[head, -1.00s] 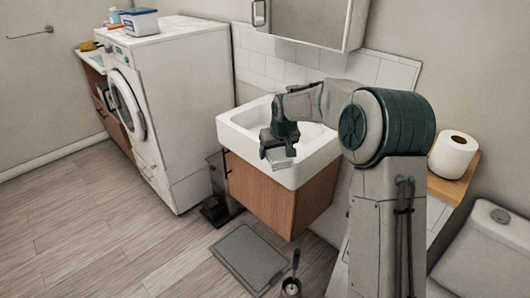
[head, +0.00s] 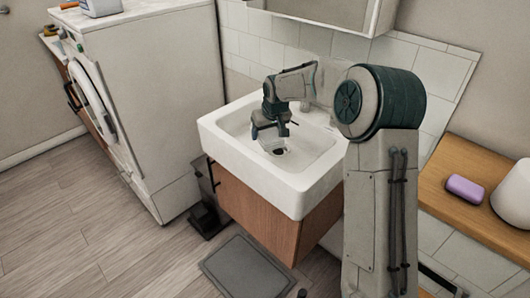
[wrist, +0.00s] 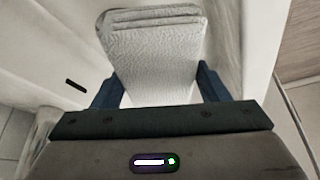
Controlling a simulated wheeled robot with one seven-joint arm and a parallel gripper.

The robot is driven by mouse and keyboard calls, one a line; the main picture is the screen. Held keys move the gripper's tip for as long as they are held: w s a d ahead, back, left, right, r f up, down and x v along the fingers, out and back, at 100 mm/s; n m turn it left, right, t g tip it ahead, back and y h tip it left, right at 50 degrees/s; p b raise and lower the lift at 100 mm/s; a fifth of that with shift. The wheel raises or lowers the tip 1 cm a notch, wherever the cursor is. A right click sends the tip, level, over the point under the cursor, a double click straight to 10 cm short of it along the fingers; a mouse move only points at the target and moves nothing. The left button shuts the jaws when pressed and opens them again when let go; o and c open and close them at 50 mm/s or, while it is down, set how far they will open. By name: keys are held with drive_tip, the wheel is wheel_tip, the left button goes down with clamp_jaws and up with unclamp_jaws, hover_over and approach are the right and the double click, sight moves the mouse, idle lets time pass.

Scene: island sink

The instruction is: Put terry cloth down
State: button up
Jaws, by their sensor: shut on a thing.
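The terry cloth (wrist: 155,60) is a folded, pale grey-white stack with a bumpy texture. In the wrist view it sits between the two blue fingers of my gripper (wrist: 157,88), which is shut on it. In the head view my gripper (head: 270,130) points down over the basin of the white sink (head: 218,133). The cloth is hard to make out there against the white basin. I cannot tell whether the cloth touches the sink.
The sink is set on a wooden cabinet (head: 245,205). A white washing machine (head: 155,95) stands to the left. A wooden shelf (head: 455,165) at the right holds a purple soap bar (head: 465,189). A grey mat (head: 245,268) lies on the floor.

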drive_tip(key=f, duration=0.3)
drive_tip(key=shift+w+a+f, duration=0.15)
drive_tip(key=shift+w+a, duration=0.05)
drive_tip(key=shift+f, duration=2.55)
drive_tip(key=shift+f+b, duration=0.15)
drive_tip(key=shift+b, duration=0.15)
drive_tip(key=o, duration=1)
